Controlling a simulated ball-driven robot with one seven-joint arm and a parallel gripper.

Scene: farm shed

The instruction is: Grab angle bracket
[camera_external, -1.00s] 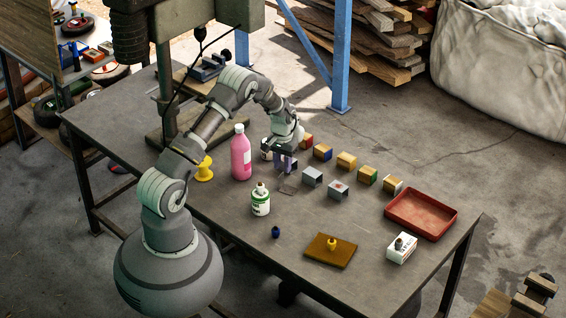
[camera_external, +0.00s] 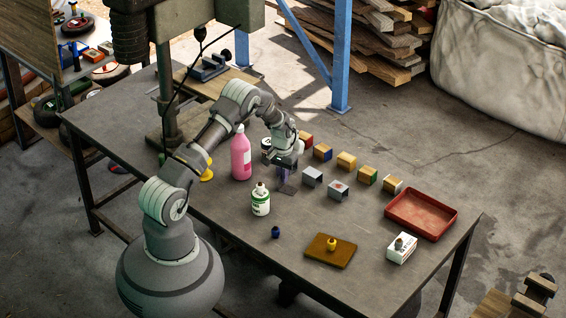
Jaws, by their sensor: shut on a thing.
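My gripper (camera_external: 287,175) is low over the middle of the bench, pointing down, behind the white-and-green bottle. It is shut on a thin grey metal piece, which looks like the angle bracket (camera_external: 288,188), at its fingertips. The fingers and wrist hide the upper part of the piece. I cannot tell whether it touches the bench top.
A pink bottle (camera_external: 241,155) and the white-and-green bottle (camera_external: 260,201) stand left and in front. A red tray (camera_external: 397,218) lies at right.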

